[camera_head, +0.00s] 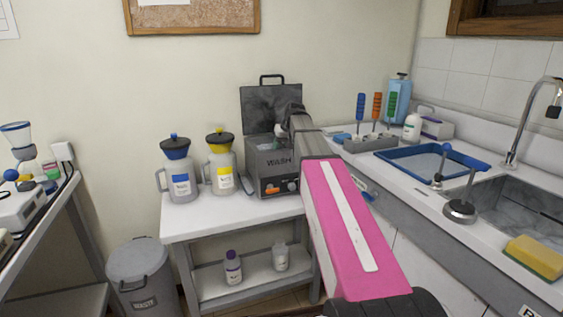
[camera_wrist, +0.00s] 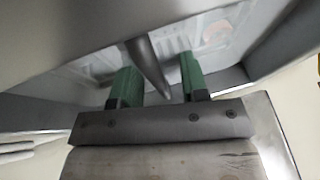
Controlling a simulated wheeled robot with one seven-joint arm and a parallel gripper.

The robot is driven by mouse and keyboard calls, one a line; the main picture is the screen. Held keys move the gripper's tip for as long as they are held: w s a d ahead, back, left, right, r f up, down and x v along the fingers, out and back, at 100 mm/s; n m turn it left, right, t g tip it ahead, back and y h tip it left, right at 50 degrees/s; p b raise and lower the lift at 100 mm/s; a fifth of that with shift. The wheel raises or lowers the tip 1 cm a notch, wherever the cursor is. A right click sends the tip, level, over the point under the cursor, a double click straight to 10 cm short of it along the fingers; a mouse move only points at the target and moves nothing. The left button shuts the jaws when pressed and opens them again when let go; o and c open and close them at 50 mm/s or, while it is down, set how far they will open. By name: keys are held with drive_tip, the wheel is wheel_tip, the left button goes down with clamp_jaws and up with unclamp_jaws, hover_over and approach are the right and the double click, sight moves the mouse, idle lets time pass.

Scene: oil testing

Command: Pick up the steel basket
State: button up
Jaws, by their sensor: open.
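The grey washer marked WASH (camera_head: 270,162) stands on the white side table with its dark lid (camera_head: 262,100) raised. My arm reaches over it from the right, and its end hides much of the opening. In the wrist view my gripper (camera_wrist: 158,80) is open, its two green fingers pointing into the metal-walled basin. A grey rod (camera_wrist: 147,68) passes between the fingers, with gaps visible on both sides. It looks like the steel basket's handle, but the basket's body cannot be clearly told apart from the pale, shiny basin inside.
A blue-lidded jug (camera_head: 179,172) and a yellow-lidded jug (camera_head: 220,163) stand left of the washer. On the right counter are a rack of coloured-handled tools (camera_head: 370,144), a blue tray (camera_head: 432,158) and a sink (camera_head: 520,215). A grey bin (camera_head: 140,272) stands on the floor.

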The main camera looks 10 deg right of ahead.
idle(0.3)
clamp_jaws()
